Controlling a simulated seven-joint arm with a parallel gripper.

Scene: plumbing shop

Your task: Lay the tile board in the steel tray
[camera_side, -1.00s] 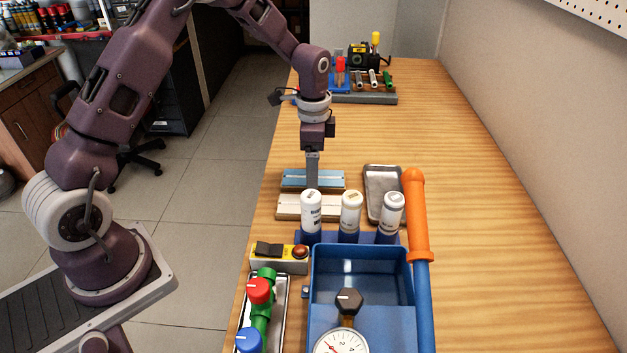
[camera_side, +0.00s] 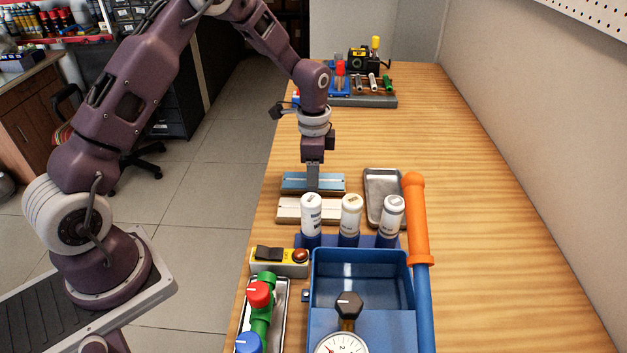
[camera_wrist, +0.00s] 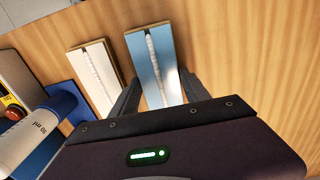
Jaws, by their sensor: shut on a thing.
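A light-blue board (camera_side: 296,181) with a pale strip along its middle lies on the bench; it also shows in the wrist view (camera_wrist: 138,52). My gripper (camera_side: 313,184) points straight down at its middle, shut on it, with one finger on each long side in the wrist view (camera_wrist: 158,92). A white board (camera_side: 292,206) of similar shape lies beside it, nearer the side camera, apart from my fingers. The steel tray (camera_side: 384,186) lies to the right of both boards and looks empty. The bottles hide its near edge in part.
Several white bottles (camera_side: 351,212) stand in a blue rack just in front of the white board and tray. A blue bin (camera_side: 362,286) and an orange-and-blue handle (camera_side: 417,215) lie nearer. A switch box (camera_side: 278,262) is at left.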

